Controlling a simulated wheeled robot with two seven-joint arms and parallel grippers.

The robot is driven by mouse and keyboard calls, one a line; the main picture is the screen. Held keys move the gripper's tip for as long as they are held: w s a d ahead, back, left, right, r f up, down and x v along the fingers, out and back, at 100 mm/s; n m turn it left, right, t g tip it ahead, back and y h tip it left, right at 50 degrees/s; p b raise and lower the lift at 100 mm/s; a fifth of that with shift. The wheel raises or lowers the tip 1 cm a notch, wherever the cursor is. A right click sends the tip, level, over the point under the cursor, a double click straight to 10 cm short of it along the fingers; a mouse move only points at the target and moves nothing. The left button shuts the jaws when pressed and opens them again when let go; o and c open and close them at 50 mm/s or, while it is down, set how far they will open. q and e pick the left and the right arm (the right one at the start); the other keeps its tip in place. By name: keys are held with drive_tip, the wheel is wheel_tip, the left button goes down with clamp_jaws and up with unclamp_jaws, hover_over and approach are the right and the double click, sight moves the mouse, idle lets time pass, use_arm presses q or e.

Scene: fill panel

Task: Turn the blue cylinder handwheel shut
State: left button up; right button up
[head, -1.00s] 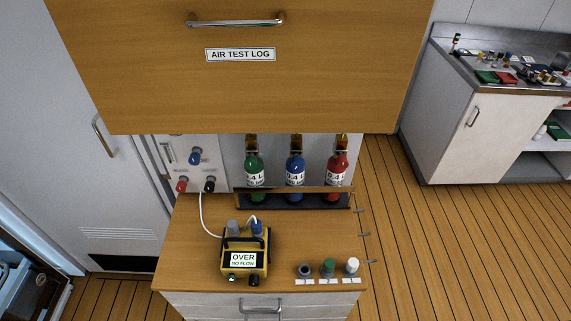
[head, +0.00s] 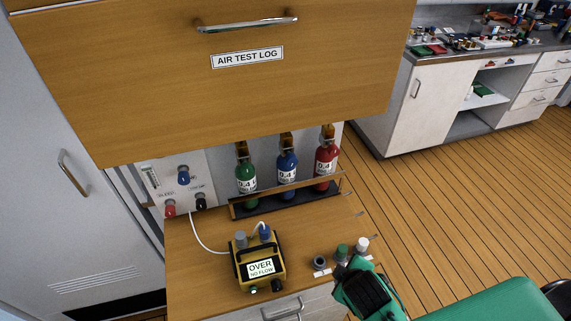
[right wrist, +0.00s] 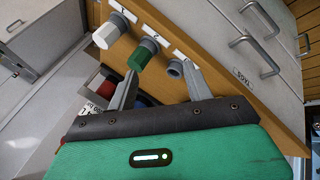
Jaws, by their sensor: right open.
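The blue cylinder (head: 287,167) stands in the rack between a green cylinder (head: 246,178) and a red cylinder (head: 326,160). Its valve top (head: 287,141) shows dark and amber parts; I cannot make out the handwheel's setting. My right gripper (head: 352,266) is at the lower right, in front of the rack and well apart from the blue cylinder. In the right wrist view the right gripper (right wrist: 158,80) is open, with nothing held between its fingers. My left gripper is not in view.
A yellow meter (head: 258,263) reading "OVER NO FLOW" sits on the bench, joined by a white hose. Green (right wrist: 140,56) and white (right wrist: 108,31) capped fittings and a grey one (right wrist: 175,68) line the bench edge near my right gripper. A wooden cabinet (head: 220,90) overhangs above.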

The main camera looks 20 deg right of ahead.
drive_tip(key=w+r+n+t, duration=0.3)
drive_tip(key=w+r+n, duration=0.1)
drive_tip(key=w+n, duration=0.2)
drive_tip(key=n+t+y, duration=0.3)
drive_tip(key=n+t, duration=0.5)
drive_tip(key=n, duration=1.4)
approach(293, 162)
drive_tip(key=w+p, duration=0.1)
drive_tip(key=w, duration=0.1)
drive_tip(key=w+p, duration=0.1)
drive_tip(key=w, duration=0.2)
drive_tip(key=w+p, duration=0.1)
drive_tip(key=w, duration=0.2)
drive_tip(key=shift+a, duration=0.3)
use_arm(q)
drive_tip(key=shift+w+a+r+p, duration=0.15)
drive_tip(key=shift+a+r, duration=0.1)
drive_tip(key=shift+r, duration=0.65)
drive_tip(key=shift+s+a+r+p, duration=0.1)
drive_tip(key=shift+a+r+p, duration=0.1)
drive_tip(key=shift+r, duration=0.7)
use_arm(e)
drive_tip(key=shift+w+f, duration=0.1)
drive_tip(key=shift+w, duration=0.6)
drive_tip(key=shift+c, duration=0.4)
drive_tip(key=c, duration=0.9)
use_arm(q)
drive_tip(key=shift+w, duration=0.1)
use_arm(e)
drive_tip(key=shift+m, duration=0.3)
